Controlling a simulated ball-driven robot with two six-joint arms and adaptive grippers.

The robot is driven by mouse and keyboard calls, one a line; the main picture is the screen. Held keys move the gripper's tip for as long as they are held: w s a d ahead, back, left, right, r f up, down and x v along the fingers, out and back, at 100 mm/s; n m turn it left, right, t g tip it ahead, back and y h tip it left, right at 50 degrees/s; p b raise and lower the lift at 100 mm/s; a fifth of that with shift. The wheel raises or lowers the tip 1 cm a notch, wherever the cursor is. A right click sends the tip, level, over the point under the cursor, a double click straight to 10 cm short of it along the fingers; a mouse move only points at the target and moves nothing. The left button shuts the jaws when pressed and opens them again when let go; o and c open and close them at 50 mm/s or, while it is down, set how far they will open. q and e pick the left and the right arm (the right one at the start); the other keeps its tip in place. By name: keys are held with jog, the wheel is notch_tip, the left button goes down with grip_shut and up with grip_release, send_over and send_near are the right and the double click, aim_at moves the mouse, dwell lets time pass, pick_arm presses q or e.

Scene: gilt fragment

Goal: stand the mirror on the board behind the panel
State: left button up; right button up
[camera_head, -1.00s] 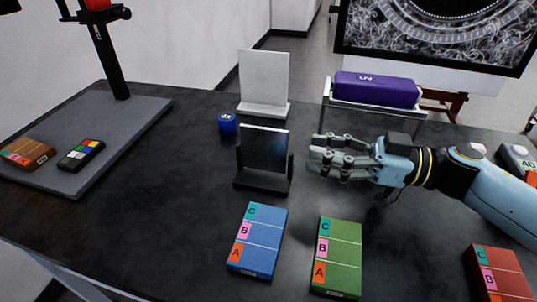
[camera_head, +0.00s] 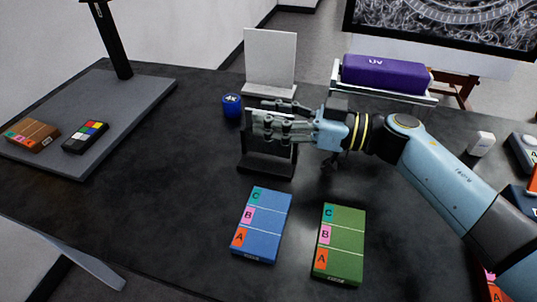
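The mirror (camera_head: 262,143), a dark pane in a black stand (camera_head: 265,166), is upright near the table's middle. My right gripper (camera_head: 266,119) reaches in from the right at the pane's upper part, fingers extended and apart, and hides most of the glass. I cannot tell whether the fingers touch it. The grey board (camera_head: 130,110) lies at the left. On it lie a brown panel-like block (camera_head: 33,135) with coloured tabs and a dark colour-patch tile (camera_head: 86,136). An upright white panel (camera_head: 270,62) on a white foot stands behind the mirror. My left gripper is not in view.
A blue cylinder (camera_head: 232,105) stands left of the mirror, close to the fingertips. A blue block (camera_head: 262,224) and a green block (camera_head: 340,243) lie in front. A black column (camera_head: 115,40) rises from the board. The tabletop between board and mirror is clear.

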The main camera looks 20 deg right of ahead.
jog(key=shift+w+a, duration=0.2)
jog(key=shift+a, duration=0.05)
grip_shut()
dwell(0.3)
